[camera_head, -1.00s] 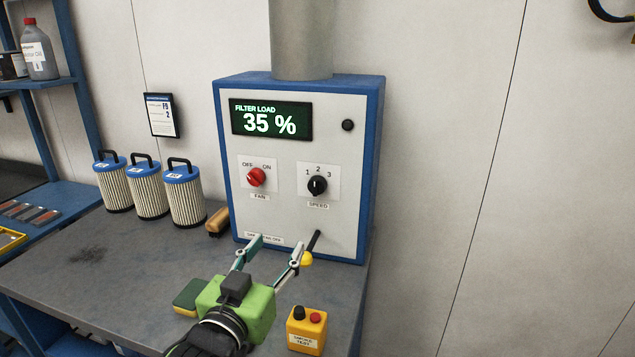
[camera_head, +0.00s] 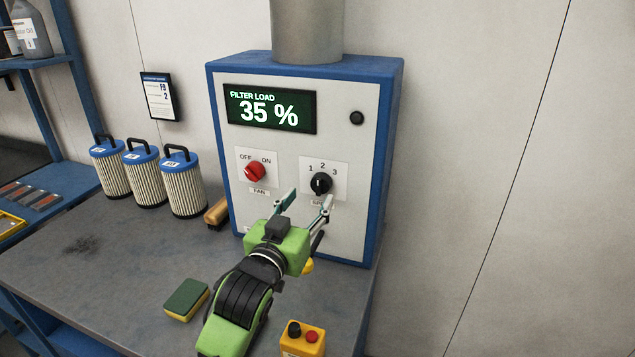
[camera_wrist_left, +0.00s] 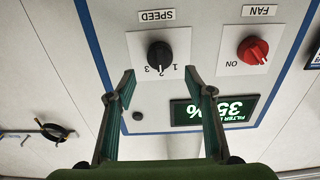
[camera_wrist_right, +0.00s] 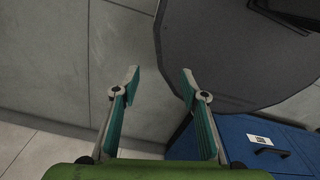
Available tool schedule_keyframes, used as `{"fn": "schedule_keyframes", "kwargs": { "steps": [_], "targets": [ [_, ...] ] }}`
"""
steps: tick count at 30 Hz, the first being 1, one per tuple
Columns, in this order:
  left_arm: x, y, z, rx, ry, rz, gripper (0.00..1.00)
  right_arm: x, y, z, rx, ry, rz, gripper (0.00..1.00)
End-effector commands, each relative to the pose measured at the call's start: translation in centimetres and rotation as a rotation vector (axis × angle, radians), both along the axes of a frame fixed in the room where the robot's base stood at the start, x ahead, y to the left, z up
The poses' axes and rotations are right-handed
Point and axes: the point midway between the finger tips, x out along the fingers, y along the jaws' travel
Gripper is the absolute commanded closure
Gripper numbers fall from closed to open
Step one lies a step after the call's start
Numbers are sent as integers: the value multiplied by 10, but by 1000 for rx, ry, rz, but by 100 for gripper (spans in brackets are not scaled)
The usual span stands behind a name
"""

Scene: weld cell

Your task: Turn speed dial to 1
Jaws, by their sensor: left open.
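The speed dial (camera_head: 321,183) is a black knob on a white plate marked 1, 2, 3, on the front of the filter cabinet (camera_head: 350,215). Its pointer appears to be up near 2, though this is hard to read. My left gripper (camera_head: 306,202) is open and empty, just in front of and below the dial, partly covering the SPEED label. In the left wrist view the dial (camera_wrist_left: 159,55) lies between and beyond the open fingertips (camera_wrist_left: 159,77), apart from them. My right gripper (camera_wrist_right: 160,76) is open and empty, away from the cabinet.
The red fan knob (camera_head: 255,171) sits left of the speed dial. The display (camera_head: 270,109) reads 35 %. A sponge (camera_head: 186,299), a yellow two-button box (camera_head: 302,340), a brush (camera_head: 216,212) and filters (camera_head: 183,185) are on the bench. A dark round plate (camera_wrist_right: 230,50) is near my right gripper.

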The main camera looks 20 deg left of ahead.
Motion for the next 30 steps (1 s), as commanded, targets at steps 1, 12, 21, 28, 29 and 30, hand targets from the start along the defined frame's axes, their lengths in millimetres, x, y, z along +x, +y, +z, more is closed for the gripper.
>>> {"fn": "schedule_keyframes", "kwargs": {
  "steps": [1,12,21,28,29,30],
  "targets": [
    [11,0,3,0,0,0,52,1,0,5,0,-1,0,60],
    [58,-2,0,-1,1,0,52,22,1,17,3,-31,1,60],
    [62,-2,0,-1,0,0,52,19,0,16,0,-26,2,60],
    [62,-2,0,-1,0,0,89,15,-3,16,-3,-21,3,60],
    [62,-2,0,-1,0,0,89,15,-3,16,-3,-21,3,60],
    [62,-2,0,-1,0,0,89,14,-3,16,-3,-20,3,60]
  ]
}}
